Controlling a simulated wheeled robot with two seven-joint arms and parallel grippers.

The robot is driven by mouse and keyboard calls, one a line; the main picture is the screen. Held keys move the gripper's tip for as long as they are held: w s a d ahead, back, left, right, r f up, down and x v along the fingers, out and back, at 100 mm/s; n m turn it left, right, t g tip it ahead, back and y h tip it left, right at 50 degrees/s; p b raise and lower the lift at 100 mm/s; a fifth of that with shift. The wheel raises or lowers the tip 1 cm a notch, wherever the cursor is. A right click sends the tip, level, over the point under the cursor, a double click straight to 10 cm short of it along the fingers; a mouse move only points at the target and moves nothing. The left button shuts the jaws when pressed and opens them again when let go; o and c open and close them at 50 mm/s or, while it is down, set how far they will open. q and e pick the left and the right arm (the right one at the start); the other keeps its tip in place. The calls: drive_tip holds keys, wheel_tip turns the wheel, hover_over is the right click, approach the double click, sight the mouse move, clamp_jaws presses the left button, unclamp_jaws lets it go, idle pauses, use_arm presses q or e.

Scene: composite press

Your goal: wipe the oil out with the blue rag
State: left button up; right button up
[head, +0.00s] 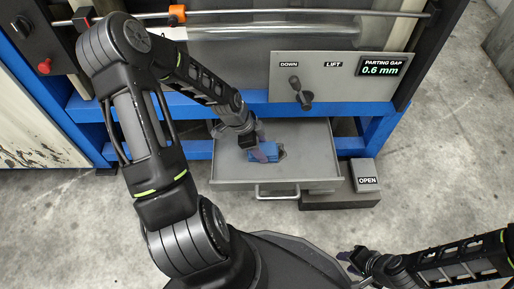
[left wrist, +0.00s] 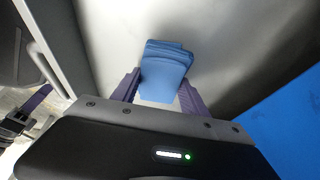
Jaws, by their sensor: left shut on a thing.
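The blue rag (head: 264,154) is folded and gripped by my left gripper (head: 258,146), inside the open grey drawer (head: 232,168). In the left wrist view the rag (left wrist: 166,62) sits between the two purple fingers of my left gripper (left wrist: 160,95), over the drawer's pale metal floor. A small dark patch, which looks like oil (head: 282,154), shows at the rag's right edge; the rag and gripper may hide more of it. Whether the rag presses on the floor is hard to tell. My right gripper (head: 350,262) is low at the right, away from the drawer; its finger gap is unclear.
The drawer's front handle (head: 277,192) faces me. A grey block marked OPEN (head: 366,175) stands right of the drawer. Above are the blue press frame (head: 325,109), a panel with a DOWN/LIFT lever (head: 300,95) and a display reading 0.6 mm (head: 380,68). Concrete floor is clear at right.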

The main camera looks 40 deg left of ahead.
sight(274, 149)
use_arm(q)
drive_tip(key=shift+w+d, duration=0.35)
drive_tip(key=shift+d, duration=0.05)
drive_tip(key=shift+w+d+f+b, duration=0.1)
drive_tip(key=shift+w+d+b, duration=0.45)
drive_tip(key=shift+d, duration=0.15)
drive_tip(key=shift+w+d, duration=0.25)
drive_tip(key=shift+d, duration=0.1)
drive_tip(key=shift+w+d+b, duration=0.5)
drive_tip(key=shift+d+b, duration=0.05)
drive_tip(key=shift+d, duration=0.15)
drive_tip(key=shift+w+d, duration=0.25)
drive_tip(key=shift+d, duration=0.15)
